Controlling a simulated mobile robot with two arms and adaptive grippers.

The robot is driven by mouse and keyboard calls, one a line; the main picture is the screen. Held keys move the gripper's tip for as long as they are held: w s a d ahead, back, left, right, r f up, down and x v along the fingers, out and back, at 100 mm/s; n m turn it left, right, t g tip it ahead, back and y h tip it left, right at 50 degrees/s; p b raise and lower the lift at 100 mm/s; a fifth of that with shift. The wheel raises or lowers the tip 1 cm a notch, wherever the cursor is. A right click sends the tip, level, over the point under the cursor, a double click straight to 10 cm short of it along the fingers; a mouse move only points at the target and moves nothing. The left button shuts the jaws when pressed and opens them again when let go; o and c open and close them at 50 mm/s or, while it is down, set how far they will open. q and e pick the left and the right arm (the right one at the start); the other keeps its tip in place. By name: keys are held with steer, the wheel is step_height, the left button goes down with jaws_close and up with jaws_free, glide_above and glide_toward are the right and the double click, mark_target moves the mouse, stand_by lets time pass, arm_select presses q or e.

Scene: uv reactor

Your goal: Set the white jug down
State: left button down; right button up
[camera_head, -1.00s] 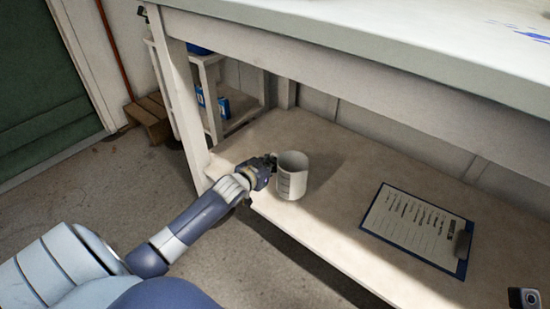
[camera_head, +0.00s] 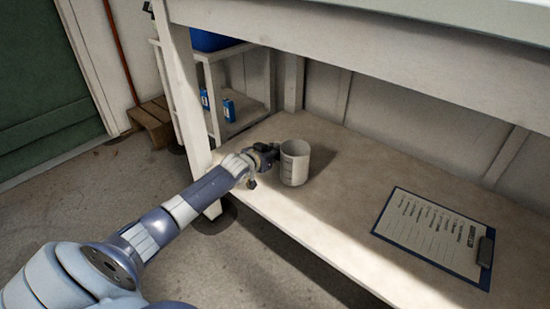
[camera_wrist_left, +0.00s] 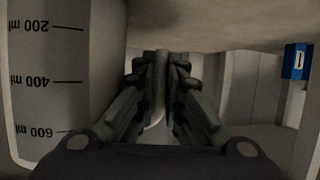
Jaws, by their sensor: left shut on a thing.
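The white jug (camera_head: 295,166) is upright at the lower shelf (camera_head: 330,235), near its left end. I cannot tell for certain whether its base touches the shelf. My left gripper (camera_head: 268,156) reaches in from the left and is at the jug's left side. In the left wrist view the jug (camera_wrist_left: 60,80) fills the left, with its millilitre marks upside down. There the fingers of my left gripper (camera_wrist_left: 160,95) are closed around the jug's handle (camera_wrist_left: 160,75). My right gripper is not in view.
A clipboard with a printed sheet (camera_head: 432,232) lies on the shelf to the right. A white table leg (camera_head: 186,90) stands left of the jug, and the tabletop beam (camera_head: 380,55) runs above. The shelf between jug and clipboard is clear.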

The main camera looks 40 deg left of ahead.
arm_select(q)
steer(key=shift+f, duration=0.15)
steer(key=c, duration=2.1)
jaws_free()
steer(key=shift+f, duration=0.2)
steer(key=o, duration=0.4)
